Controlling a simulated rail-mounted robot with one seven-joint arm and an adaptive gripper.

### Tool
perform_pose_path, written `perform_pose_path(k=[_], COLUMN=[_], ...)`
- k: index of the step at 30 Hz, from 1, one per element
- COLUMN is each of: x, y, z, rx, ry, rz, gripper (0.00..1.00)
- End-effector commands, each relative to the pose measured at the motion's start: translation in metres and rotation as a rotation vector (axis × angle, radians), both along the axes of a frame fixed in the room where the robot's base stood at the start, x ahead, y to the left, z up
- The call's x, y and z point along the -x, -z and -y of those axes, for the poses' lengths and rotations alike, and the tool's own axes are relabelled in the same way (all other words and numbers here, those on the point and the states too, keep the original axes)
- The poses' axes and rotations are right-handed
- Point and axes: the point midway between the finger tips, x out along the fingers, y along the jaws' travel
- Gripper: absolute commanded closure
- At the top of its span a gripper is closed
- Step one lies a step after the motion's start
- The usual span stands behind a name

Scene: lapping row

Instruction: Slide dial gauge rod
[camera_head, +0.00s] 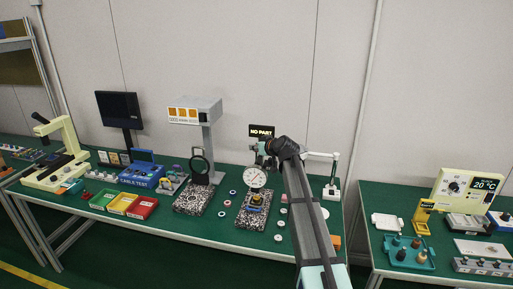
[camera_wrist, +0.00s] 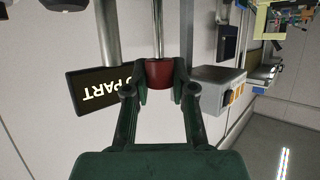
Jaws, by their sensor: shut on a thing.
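The dial gauge (camera_head: 255,178) has a round white face and stands over a speckled granite base (camera_head: 241,217) on the green bench. My gripper (camera_head: 266,148) is above the gauge, partly hidden by my arm. In the wrist view my gripper (camera_wrist: 159,76) is shut on a dark red knob (camera_wrist: 159,72), with a finger on each side. A shiny metal rod (camera_wrist: 158,28) runs from the knob to the top edge of the wrist view. Below the gauge a blue and yellow piece (camera_head: 254,203) sits on the base. The lower end of the gauge is too small to make out.
A dark "NO PART" sign (camera_head: 262,131) stands just behind my gripper and shows close in the wrist view (camera_wrist: 91,91). A grey display box (camera_head: 196,111) on a post is to the left. Several small rings lie around the base. A white-armed stand (camera_head: 331,190) is to the right.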

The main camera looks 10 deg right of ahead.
Motion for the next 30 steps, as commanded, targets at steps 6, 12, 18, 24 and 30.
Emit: perform_pose_path(k=[6,12,18,24,30], x=[0.000,0.000,-0.001,-0.001,0.000], y=[0.011,0.026,0.025,0.025,0.025], z=[0.000,0.000,0.000,0.000,0.000], rx=[0.000,0.000,0.000,0.000,0.000], ry=[0.000,0.000,0.000,0.000,0.000], rz=[0.001,0.001,0.001,0.001,0.001], gripper=[1.00,1.00,1.00,0.62,0.49])
